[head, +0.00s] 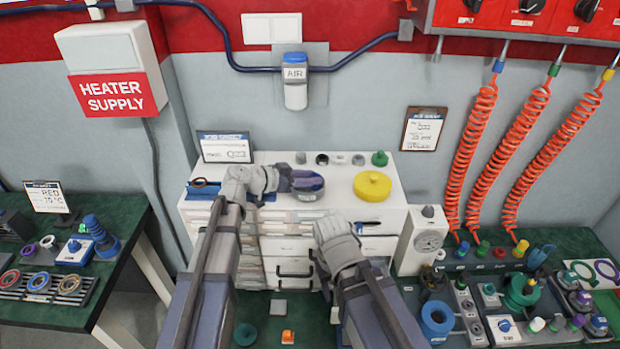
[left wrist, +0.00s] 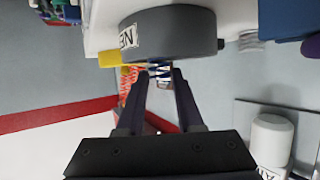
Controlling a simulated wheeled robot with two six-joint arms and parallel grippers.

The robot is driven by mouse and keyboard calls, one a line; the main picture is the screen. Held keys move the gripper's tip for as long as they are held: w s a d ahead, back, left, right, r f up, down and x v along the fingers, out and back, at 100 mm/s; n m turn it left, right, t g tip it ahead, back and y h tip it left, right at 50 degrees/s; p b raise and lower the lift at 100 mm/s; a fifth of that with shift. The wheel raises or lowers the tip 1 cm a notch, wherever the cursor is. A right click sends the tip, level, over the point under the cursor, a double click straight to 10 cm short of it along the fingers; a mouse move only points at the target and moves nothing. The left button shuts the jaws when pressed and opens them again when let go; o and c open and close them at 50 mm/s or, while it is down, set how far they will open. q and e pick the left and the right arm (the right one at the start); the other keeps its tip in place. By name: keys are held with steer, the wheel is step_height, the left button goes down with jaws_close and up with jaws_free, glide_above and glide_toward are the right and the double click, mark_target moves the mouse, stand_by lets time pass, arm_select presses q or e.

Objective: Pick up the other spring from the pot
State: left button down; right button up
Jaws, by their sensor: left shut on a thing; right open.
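The dark grey pot (head: 309,194) stands on the white cabinet top, and the left wrist view shows its side with a white label (left wrist: 165,40). My left gripper (head: 296,181) reaches in from the left at the pot; it also shows in the left wrist view (left wrist: 159,72). Its fingers are close together on a small thing with blue at the tips, probably a spring, mostly hidden by the fingers. The inside of the pot is largely hidden. My right gripper (head: 327,270) is low in front of the cabinet drawers, apart from the pot, its fingers mostly hidden by the wrist.
On the white cabinet (head: 335,176), a yellow round lid (head: 373,186) lies right of the pot. Several small parts and a green knob (head: 379,158) line the back edge. A blue tray (head: 205,190) is at left, and a dial gauge (head: 428,241) stands right of the cabinet.

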step_height(320, 180, up, 9)
steer(key=p, duration=0.8)
steer(key=shift+r+p, duration=0.2)
steer(key=shift+p, duration=0.2)
steer(key=shift+f, duration=0.1)
